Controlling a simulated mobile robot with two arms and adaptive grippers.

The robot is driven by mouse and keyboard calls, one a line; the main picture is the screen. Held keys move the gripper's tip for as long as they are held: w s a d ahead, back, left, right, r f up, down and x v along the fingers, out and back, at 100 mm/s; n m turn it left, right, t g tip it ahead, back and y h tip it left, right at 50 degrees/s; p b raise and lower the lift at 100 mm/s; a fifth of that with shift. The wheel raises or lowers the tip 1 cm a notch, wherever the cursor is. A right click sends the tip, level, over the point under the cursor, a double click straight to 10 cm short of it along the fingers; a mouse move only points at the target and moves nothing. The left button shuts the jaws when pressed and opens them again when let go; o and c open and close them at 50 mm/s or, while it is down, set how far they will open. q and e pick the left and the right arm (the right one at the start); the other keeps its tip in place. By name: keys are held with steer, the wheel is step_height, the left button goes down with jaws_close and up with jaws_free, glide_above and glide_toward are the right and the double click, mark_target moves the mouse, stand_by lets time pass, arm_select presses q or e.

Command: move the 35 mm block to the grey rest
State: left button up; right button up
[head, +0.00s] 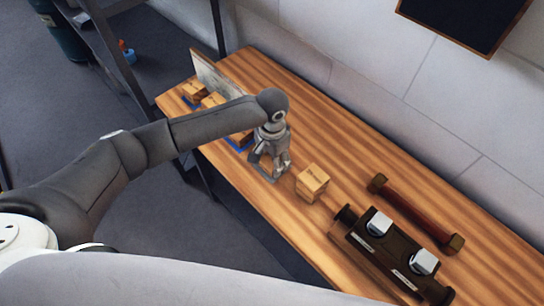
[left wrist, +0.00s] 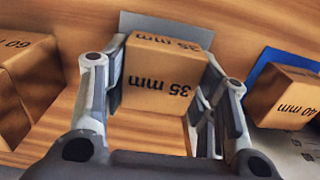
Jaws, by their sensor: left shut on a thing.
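The 35 mm block (left wrist: 160,85) is a light wooden cube with black lettering, held between the two fingers of my left gripper (head: 270,165) in the left wrist view. In the head view the gripper mostly hides it. The grey rest (left wrist: 198,36) shows as a flat grey plate just beyond the block in the left wrist view, partly covered by it. I cannot tell whether the block touches the plate. My right gripper is not in view.
A 60 mm block (head: 312,183) stands close right of the gripper. Other blocks (head: 193,91) are farther left. A dark case (head: 390,252) and red-brown bar (head: 415,212) lie on the right of the bench.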

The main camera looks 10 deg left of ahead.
arm_select(q)
steer(key=shift+f, duration=0.15)
steer(key=o, duration=1.1)
steer(key=o, duration=0.5)
steer(key=shift+r+p, duration=0.3)
steer(key=shift+p, duration=0.05)
steer(key=shift+r+p, duration=0.95)
steer(key=shift+p, duration=0.2)
